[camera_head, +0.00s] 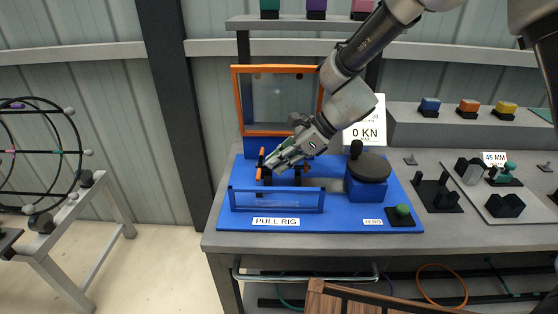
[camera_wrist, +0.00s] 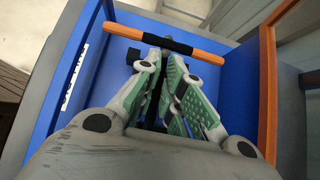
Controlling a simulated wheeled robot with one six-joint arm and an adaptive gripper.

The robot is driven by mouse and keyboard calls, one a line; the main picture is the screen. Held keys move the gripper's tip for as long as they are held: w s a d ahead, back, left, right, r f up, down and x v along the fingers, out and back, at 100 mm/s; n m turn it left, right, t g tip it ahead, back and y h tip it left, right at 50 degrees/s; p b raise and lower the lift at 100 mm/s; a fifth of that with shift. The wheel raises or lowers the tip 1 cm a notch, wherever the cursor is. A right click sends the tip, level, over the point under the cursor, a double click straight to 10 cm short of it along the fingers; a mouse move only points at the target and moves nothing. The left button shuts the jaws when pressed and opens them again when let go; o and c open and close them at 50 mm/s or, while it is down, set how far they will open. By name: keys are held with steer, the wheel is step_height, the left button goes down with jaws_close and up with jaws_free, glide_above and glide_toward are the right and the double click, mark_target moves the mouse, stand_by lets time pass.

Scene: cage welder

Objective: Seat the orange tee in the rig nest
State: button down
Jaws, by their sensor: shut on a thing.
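The orange tee (camera_wrist: 205,55) shows in the wrist view as a crossbar with orange ends and a black middle, just beyond my fingertips. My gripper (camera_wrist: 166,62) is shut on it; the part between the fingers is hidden. In the head view the tee (camera_head: 261,158) is a small orange piece at the tip of my gripper (camera_head: 275,161), low over the blue pull rig (camera_head: 230,215). Dark nest blocks (camera_head: 301,176) stand under and beside the gripper, partly covered by it. I cannot tell whether the tee touches the nest.
A clear guard with a blue frame (camera_head: 277,208) stands in front of the nest. An orange-framed window (camera_head: 277,69) stands behind. A round dark-topped blue block (camera_head: 368,168) and a green button (camera_head: 402,210) are to the right. Fixtures fill the bench farther right.

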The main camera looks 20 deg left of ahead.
steer(key=shift+f, duration=1.25)
steer(key=c, duration=1.5)
jaws_free()
steer(key=v, duration=1.2)
steer(key=shift+s, duration=0.1)
steer(key=s+d+r+n+t+h, duration=0.15)
steer(key=d+r+n, duration=0.25)
steer(key=d, duration=0.7)
steer(key=s+d+r+n+t+h, duration=0.1)
steer(key=s+d+r+n+t, duration=0.3)
steer(key=d, duration=0.6)
steer(key=s+d+r+n+h, duration=0.1)
steer(key=s+d+n+h, duration=0.1)
steer(key=s+d, duration=0.2)
steer(key=s+d+r+n+h, duration=0.1)
steer(key=s+d, duration=0.3)
steer(key=d, duration=0.7)
steer(key=s+d+r+n+t+h, duration=0.1)
steer(key=s+d+n+h, duration=0.2)
steer(key=d, duration=0.5)
steer(key=shift+s+d+r+n, duration=0.15)
steer(key=shift+s+r+n, duration=0.15)
steer(key=shift+s+n, duration=0.35)
